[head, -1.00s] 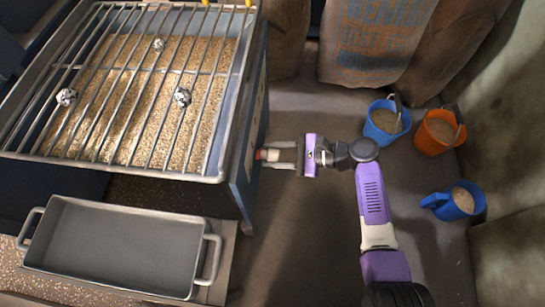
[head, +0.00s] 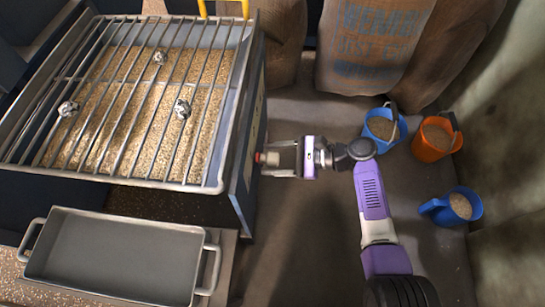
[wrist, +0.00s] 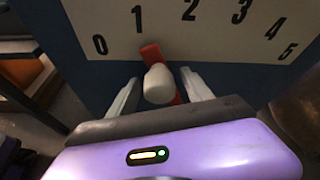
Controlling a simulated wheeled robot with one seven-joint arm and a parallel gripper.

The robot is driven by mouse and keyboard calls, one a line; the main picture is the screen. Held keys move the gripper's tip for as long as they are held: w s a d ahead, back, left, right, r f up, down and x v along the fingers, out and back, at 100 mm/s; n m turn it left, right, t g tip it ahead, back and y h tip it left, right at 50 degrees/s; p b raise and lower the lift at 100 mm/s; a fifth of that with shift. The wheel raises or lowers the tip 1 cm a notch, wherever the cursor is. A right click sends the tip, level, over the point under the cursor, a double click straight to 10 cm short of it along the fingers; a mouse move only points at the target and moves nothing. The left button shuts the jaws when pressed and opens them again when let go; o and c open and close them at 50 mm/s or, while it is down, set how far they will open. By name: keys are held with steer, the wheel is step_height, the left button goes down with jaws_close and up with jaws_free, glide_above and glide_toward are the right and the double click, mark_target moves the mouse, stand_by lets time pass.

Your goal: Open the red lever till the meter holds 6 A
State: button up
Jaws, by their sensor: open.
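The red lever (wrist: 150,52) with a white knob (wrist: 158,84) stands out from the dark side panel of the hopper. In the head view a small red part of the lever (head: 259,157) shows at the panel. My gripper (wrist: 158,88) is open, with one finger on each side of the knob; I cannot tell whether either finger touches it. It also shows in the head view (head: 270,160) close to the panel. No meter is visible.
The white scale plate (wrist: 215,25) reads 0 to 5. The hopper's grate (head: 215,185) covers grain and bears foil-like balls. A grey tray (head: 115,255) lies in front. Blue (head: 380,142) and orange (head: 432,152) containers and a blue jug (head: 445,210) stand at right.

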steer(key=p+v, duration=0.2)
steer(key=v, duration=0.5)
steer(key=shift+d+r+p, duration=0.15)
steer(key=shift+d+p, duration=0.2)
steer(key=shift+p, duration=0.05)
